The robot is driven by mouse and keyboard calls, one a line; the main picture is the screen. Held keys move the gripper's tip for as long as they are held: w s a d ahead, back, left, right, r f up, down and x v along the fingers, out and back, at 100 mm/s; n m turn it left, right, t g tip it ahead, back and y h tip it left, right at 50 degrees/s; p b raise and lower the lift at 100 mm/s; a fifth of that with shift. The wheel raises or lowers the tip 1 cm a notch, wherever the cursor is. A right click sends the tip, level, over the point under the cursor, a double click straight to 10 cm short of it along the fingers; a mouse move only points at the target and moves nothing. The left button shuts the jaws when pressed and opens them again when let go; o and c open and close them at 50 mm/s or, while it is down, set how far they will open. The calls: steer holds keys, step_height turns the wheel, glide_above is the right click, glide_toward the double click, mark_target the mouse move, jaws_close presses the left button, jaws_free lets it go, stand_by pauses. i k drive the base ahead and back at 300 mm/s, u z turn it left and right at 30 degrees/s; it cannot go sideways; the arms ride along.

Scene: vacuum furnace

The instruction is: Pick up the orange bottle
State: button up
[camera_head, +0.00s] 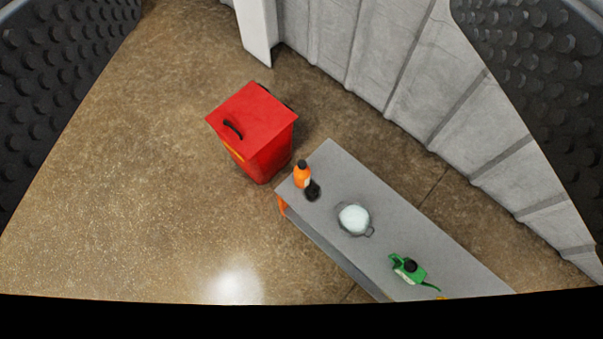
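The orange bottle (301,176) has a black cap and stands near the far left end of a grey bench (330,241). A small dark object (312,191) is right beside it, close enough that I cannot tell if they touch. My gripper (298,75) shows as two black, studded fingers at the left and right edges of the view. They are wide apart with nothing between them up close. The bottle is well beyond the fingers.
A pot with pale contents (354,218) and a green can (408,269) stand farther along the bench. A red bin (254,130) with a black handle is just left of the bench end. A grey corrugated wall (400,70) runs behind. The floor at left is clear.

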mark_target(302, 171)
steer(key=z, duration=1.7)
steer(key=k, duration=0.95)
steer(key=u, duration=0.85)
steer(key=i, duration=1)
steer(key=u, duration=0.05)
